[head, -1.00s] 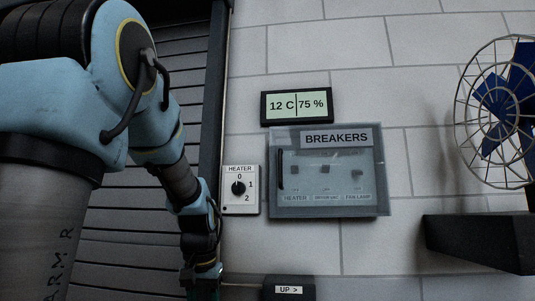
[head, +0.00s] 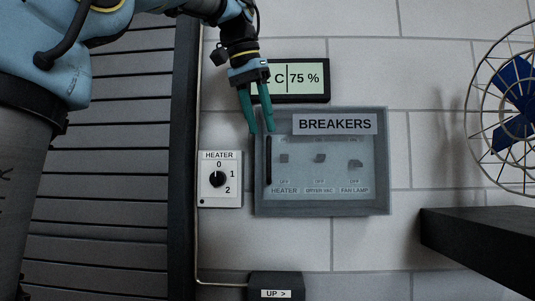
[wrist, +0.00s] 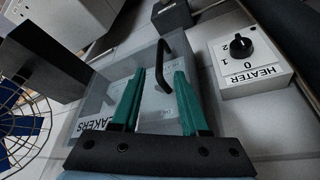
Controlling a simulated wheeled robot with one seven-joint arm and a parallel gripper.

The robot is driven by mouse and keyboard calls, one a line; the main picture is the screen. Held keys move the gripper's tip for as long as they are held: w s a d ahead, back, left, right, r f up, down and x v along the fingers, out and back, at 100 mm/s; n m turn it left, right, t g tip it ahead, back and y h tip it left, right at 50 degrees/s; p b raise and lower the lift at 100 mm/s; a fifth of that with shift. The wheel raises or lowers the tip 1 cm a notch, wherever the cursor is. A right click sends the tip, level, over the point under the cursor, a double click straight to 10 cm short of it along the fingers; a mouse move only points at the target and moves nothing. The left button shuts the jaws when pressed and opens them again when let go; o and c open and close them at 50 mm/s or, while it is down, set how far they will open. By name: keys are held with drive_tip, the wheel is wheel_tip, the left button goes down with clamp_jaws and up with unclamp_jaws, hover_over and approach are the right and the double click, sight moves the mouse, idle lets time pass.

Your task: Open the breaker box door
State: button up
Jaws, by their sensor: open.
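The breaker box (head: 381,150) is on the white block wall, with a clear door shut over several switches and a "BREAKERS" label at its top. Its black upright handle (head: 268,160) is at the door's left edge. My gripper (head: 260,131) has green fingers, open and empty, pointing down at the box's upper left, just above the handle in the head view. In the wrist view my gripper (wrist: 158,75) shows its fingers apart, with the handle (wrist: 174,58) beyond and between the tips. I cannot tell any contact with the handle.
A heater dial panel (head: 220,192) is left of the box. A display (head: 308,78), partly hidden by my gripper, is above it. A fan (head: 515,115) and dark ledge (head: 480,240) are at right. An "UP" box (head: 276,281) is below.

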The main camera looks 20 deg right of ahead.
sight(268, 176)
drive_tip(key=x, duration=0.7)
drive_tip(key=shift+d+f, duration=0.1)
drive_tip(key=shift+f, duration=0.3)
clamp_jaws()
idle(1.0)
